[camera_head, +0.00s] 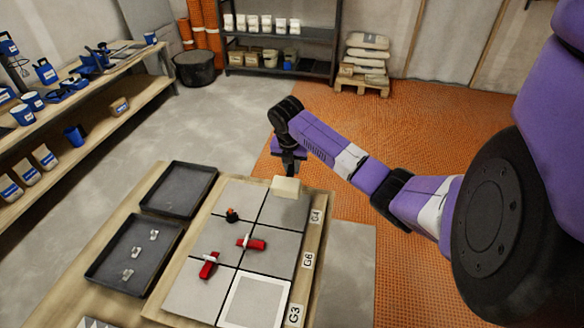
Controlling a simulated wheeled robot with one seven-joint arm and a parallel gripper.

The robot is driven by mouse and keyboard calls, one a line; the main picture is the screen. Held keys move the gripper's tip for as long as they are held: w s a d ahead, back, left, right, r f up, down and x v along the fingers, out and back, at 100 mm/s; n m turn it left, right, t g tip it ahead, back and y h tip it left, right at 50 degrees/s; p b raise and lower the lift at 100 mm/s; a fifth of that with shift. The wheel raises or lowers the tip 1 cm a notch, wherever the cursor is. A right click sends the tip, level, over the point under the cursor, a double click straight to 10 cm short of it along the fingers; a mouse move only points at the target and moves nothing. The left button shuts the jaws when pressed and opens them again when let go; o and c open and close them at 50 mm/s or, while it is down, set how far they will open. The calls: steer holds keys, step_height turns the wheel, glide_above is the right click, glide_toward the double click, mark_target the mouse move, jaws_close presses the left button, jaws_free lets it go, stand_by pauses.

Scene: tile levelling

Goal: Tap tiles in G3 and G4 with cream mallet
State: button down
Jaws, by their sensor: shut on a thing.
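My gripper (289,166) is at the far right corner of the tile panel, pointing down. It is shut on the cream mallet (285,187); the handle is mostly hidden. The cream head is over the far edge of the grey tile beside the G4 label (316,217); I cannot tell whether it touches. The G4 tile (284,210) shows plain grey. The G3 tile (254,302) lies at the near right, beside the G3 label (294,314), with a pale border around its grey middle. Tile heights cannot be judged from this view.
Two red pieces with white parts (251,243) (208,266) and a small black-and-orange piece (232,216) sit on the tiles. The G6 label (307,260) is between G4 and G3. Two dark trays (180,188) (106,275) stand left; the nearer holds small metal pieces.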

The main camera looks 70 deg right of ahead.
steer(key=shift+f, duration=0.1)
steer(key=b+x, duration=0.1)
steer(key=x, duration=0.1)
steer(key=a+b+x, duration=0.1)
steer(key=b+x, duration=0.1)
steer(key=shift+f, duration=0.5)
steer(key=p+v, duration=0.2)
steer(key=d+p+v, duration=0.1)
steer(key=p+v, duration=0.2)
steer(key=shift+d+r, duration=0.1)
steer(key=shift+r, duration=0.15)
steer(key=shift+f, duration=0.1)
